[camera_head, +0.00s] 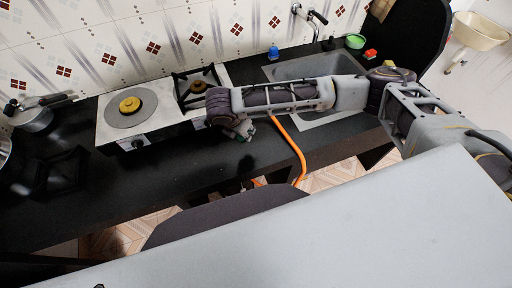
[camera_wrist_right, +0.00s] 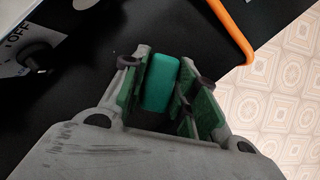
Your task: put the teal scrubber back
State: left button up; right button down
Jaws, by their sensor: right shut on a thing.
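The teal scrubber (camera_wrist_right: 161,82) is a small rounded block between the green-padded fingers of my right gripper (camera_wrist_right: 164,76) in the right wrist view. The gripper is shut on it, over the black counter. In the head view my right gripper (camera_head: 241,131) hangs over the counter's front part, just right of the stove, partly hidden by my own arm. The scrubber cannot be made out in that view. My left gripper is not in view.
The stove (camera_head: 112,125) with a yellow-centred burner stands left of my right gripper. An orange hose (camera_head: 291,146) hangs over the counter edge. Behind my arm are a sink (camera_head: 312,66), a blue bottle (camera_head: 273,53), a green bowl (camera_head: 355,41) and a red block (camera_head: 370,54).

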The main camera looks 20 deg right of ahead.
jog(key=shift+s+d+r+m+g, duration=0.1)
jog(key=shift+s+d+m+g, duration=0.3)
jog(key=shift+m, duration=0.5)
jog(key=shift+s+d+r+m+g+h, duration=0.1)
jog(key=shift+d+m+g+h, duration=0.15)
jog(key=shift+m, duration=0.7)
jog(key=shift+s+d+r+m+g+h, duration=0.15)
jog(key=shift+d+m+g, duration=0.15)
jog(key=shift+m, duration=0.6)
jog(key=shift+s+d+r+m+g+h, duration=0.1)
jog(key=shift+d+m+g+h, duration=0.2)
jog(key=shift+m, duration=0.65)
jog(key=shift+f, duration=0.1)
jog(key=shift+f, duration=3.1)
jog(key=shift+f, duration=1.85)
